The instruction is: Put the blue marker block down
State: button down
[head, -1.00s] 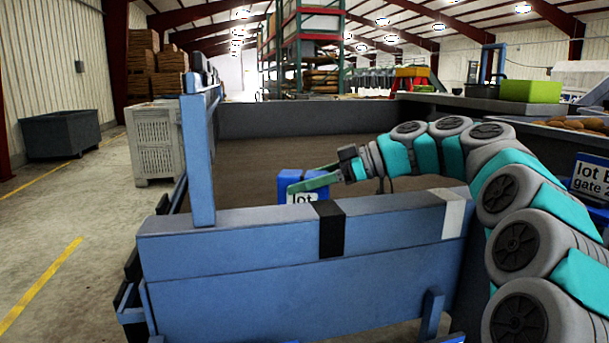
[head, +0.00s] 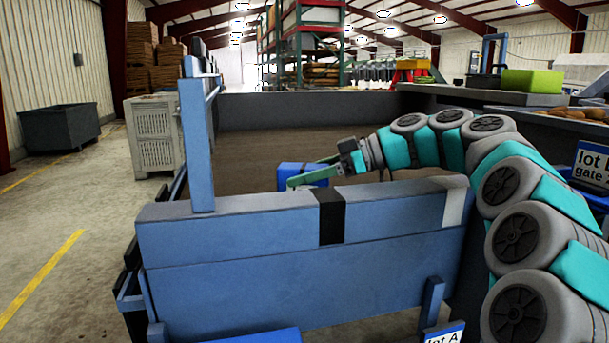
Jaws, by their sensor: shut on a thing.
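The blue marker block (head: 288,170) is in the head view, behind the top edge of the blue side wall (head: 260,208). Its lower part is hidden by that wall. My gripper (head: 312,176), with green fingers, reaches in from the right and is shut on the blue marker block. The block is over or at the brown bed surface (head: 235,160); I cannot tell whether it touches it.
A blue post (head: 197,140) rises at the wall's left end. Black (head: 331,215) and white (head: 453,198) bands cross the wall top. A lot-label block (head: 590,165) stands at right. A pale crate (head: 153,135) is on the floor at left.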

jog(key=shift+f, duration=0.25)
jog(key=shift+c, duration=0.2)
grip_release()
